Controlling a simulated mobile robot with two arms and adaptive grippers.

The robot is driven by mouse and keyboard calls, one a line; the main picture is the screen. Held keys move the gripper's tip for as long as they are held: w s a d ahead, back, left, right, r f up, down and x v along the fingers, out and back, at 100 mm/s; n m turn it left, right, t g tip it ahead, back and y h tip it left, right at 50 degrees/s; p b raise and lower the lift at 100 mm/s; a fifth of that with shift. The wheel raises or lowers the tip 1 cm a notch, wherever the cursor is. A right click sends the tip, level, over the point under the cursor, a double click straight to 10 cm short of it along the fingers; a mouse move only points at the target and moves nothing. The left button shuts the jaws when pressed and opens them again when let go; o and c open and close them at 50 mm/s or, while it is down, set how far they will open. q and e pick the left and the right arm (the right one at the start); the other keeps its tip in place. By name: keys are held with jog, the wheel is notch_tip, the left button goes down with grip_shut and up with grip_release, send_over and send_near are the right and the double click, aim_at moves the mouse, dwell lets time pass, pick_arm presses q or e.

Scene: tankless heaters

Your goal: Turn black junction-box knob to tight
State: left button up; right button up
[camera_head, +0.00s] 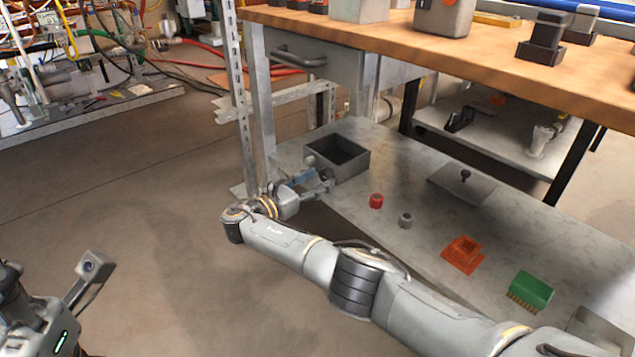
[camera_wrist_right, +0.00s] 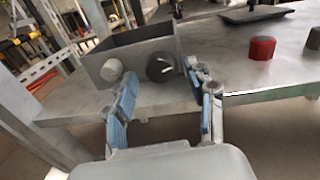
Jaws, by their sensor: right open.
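The junction box is a dark grey open-topped box (camera_head: 350,166) on the lower metal shelf; its front shows in the right wrist view (camera_wrist_right: 140,58). On that front are a light grey knob (camera_wrist_right: 112,69) at left and a black knob (camera_wrist_right: 160,67) at right. My right gripper (camera_head: 318,173) is in front of the box. In the right wrist view its blue-padded fingers (camera_wrist_right: 161,72) are open, with the black knob in the gap between the tips. I cannot tell whether they touch it. My left arm's end (camera_head: 88,272) shows at lower left, away from the shelf.
On the shelf right of the box are a red knob (camera_head: 376,201), a small grey knob (camera_head: 405,220), a dark plate with a stem (camera_head: 462,187), an orange part (camera_head: 463,254) and a green part (camera_head: 531,289). A wooden tabletop (camera_head: 450,52) overhangs; a metal post (camera_head: 240,110) stands left.

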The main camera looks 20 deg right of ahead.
jog(key=shift+w+d, duration=0.15)
jog(key=shift+d, duration=0.15)
grip_shut()
jog(key=shift+m, duration=2.2)
grip_release()
jog(key=v, duration=1.2)
